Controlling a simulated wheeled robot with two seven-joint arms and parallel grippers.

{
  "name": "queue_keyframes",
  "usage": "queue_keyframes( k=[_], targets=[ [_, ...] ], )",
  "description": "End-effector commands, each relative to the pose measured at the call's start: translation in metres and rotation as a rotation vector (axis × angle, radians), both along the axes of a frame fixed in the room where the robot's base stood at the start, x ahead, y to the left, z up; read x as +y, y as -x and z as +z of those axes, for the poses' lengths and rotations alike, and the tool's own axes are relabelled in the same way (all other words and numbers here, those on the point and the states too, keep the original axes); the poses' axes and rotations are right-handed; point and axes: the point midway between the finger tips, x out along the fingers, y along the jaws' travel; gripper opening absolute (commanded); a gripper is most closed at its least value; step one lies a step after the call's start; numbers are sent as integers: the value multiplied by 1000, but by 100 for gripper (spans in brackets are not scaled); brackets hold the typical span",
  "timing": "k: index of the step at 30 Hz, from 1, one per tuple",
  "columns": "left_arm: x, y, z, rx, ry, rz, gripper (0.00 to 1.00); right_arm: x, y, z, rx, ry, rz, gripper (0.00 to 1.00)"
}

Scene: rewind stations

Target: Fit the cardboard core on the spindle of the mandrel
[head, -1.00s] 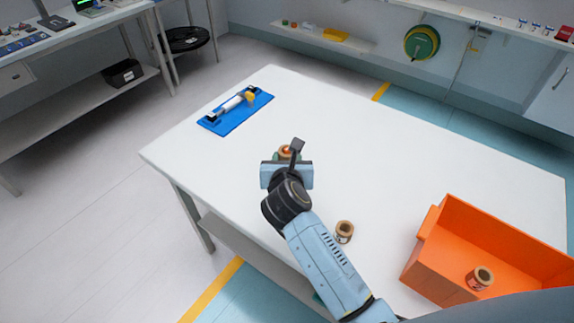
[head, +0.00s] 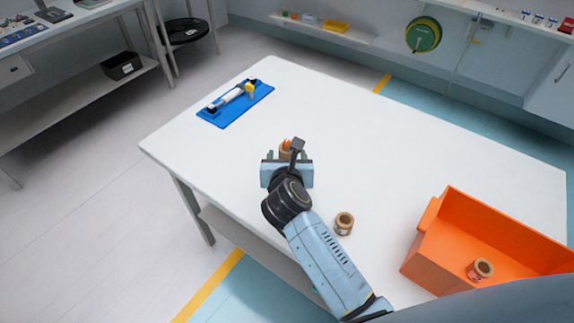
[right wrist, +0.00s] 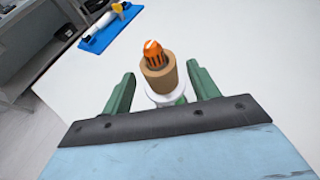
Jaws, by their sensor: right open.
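The mandrel stands upright on the white table, with its orange spindle tip (right wrist: 152,52) pointing up in the right wrist view. The brown cardboard core (right wrist: 160,75) is around the spindle, and the orange tip sticks out of its top. A white part of the mandrel (right wrist: 166,98) shows just below the core. In the head view the core (head: 286,153) is partly hidden by my right gripper (head: 287,156). That gripper is open, with one green finger on each side of the core and visible gaps between. My left gripper is not in view.
Another brown roll (head: 344,223) stands on the table (head: 420,160) beside my right arm. One more roll (head: 480,269) is in the orange bin (head: 432,262) at right. A blue board (head: 230,117) with a white roller and yellow knob lies at the far left.

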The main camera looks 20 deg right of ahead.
Motion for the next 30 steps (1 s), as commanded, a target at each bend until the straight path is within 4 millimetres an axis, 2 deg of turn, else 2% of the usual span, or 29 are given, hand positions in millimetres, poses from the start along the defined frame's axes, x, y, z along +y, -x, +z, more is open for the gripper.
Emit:
queue_keyframes(
  k=[9, 15, 20, 30],
  targets=[
    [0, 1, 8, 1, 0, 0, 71, 19, 60, 25, 3, -4, 0, 60],
    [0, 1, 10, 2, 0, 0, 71, 27, 87, 37, 2, -3, -1, 60],
    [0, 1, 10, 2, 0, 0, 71, 29, 96, 41, 1, -2, -1, 60],
    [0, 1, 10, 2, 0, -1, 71, 30, 97, 42, 1, -1, 0, 60]
  ],
)
